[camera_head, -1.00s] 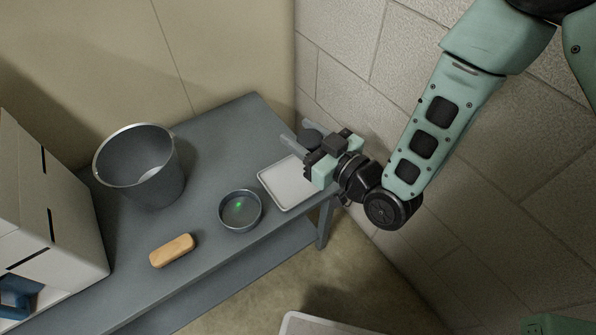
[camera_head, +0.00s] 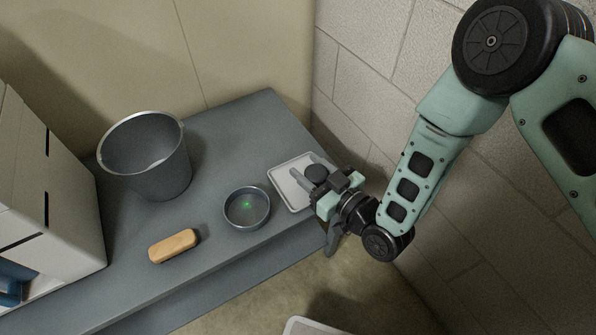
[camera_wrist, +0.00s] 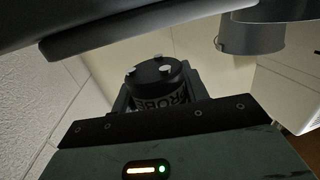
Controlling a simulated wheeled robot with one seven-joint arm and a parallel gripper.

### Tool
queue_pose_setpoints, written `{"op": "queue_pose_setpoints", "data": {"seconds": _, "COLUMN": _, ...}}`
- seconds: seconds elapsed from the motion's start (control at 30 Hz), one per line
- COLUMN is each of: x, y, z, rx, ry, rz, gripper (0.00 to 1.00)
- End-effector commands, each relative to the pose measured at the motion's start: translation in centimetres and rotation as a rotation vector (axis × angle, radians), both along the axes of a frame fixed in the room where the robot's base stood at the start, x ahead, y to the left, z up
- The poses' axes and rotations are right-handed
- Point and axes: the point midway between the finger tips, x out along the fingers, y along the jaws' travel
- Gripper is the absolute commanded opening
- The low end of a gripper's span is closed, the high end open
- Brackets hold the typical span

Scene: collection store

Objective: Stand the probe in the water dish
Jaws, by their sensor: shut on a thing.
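The probe (camera_head: 316,173) is a dark, short cylinder held between the fingers of my gripper (camera_head: 304,165). In the wrist view the probe (camera_wrist: 158,74) shows a black top with several pale studs and a side label reading "PROBE". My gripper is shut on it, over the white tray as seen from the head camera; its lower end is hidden. The water dish (camera_head: 240,225) is a small round grey bowl on the bench, left of the gripper and apart from it. A green glowing spot shows inside the dish.
The white tray (camera_head: 283,190) lies on the grey bench (camera_head: 240,125) near its right end. A metal bucket (camera_head: 160,178) stands behind and left of the dish. A tan block (camera_head: 174,246) lies left of the dish. A block wall (camera_head: 400,110) is close on the right.

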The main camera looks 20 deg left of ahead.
Motion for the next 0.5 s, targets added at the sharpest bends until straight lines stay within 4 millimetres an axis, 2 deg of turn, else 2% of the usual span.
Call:
{"op": "queue_pose_setpoints", "data": {"seconds": 0.03, "x": 0.0, "y": 0.0, "z": -1.2, "rx": 0.001, "ry": 0.000, "rz": 0.000, "gripper": 0.21}}
{"op": "queue_pose_setpoints", "data": {"seconds": 0.1, "x": 0.0, "y": 0.0, "z": -1.9, "rx": 0.001, "ry": 0.001, "rz": 0.001, "gripper": 0.21}}
{"op": "queue_pose_setpoints", "data": {"seconds": 0.27, "x": 0.2, "y": 0.5, "z": -2.4, "rx": 0.003, "ry": -0.003, "rz": 0.001, "gripper": 0.21}}
{"op": "queue_pose_setpoints", "data": {"seconds": 0.43, "x": 1.5, "y": 2.7, "z": -2.4, "rx": 0.004, "ry": -0.005, "rz": 0.002, "gripper": 0.21}}
{"op": "queue_pose_setpoints", "data": {"seconds": 0.5, "x": 1.8, "y": 3.2, "z": -3.1, "rx": 0.002, "ry": -0.002, "rz": 0.001, "gripper": 0.21}}
